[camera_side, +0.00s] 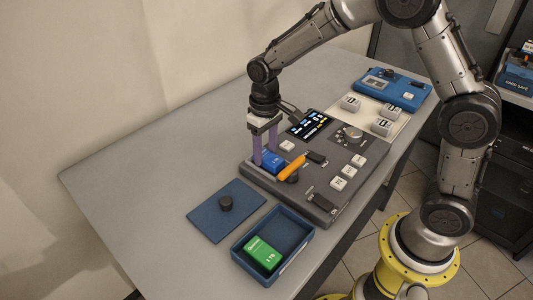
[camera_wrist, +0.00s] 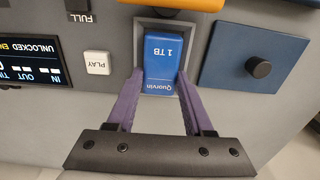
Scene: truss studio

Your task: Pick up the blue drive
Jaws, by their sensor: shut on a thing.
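The blue drive (camera_side: 271,162), marked 1 TB, sits in a recessed bay of the grey console (camera_side: 330,186). In the wrist view the drive (camera_wrist: 162,62) is between the two purple fingers of my gripper (camera_wrist: 158,88), which is shut on its sides near the label end. In the side view my gripper (camera_side: 264,160) points straight down over the bay. The drive's lower part is hidden in the bay, so I cannot tell whether it is lifted at all.
An orange lever (camera_side: 292,168) lies close beside the drive. A blue tray (camera_side: 285,267) holds a green drive (camera_side: 262,253). A flat blue lid (camera_side: 240,210) with a black knob lies beside the console. A blue device (camera_side: 393,90) stands at the back. The table's left side is clear.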

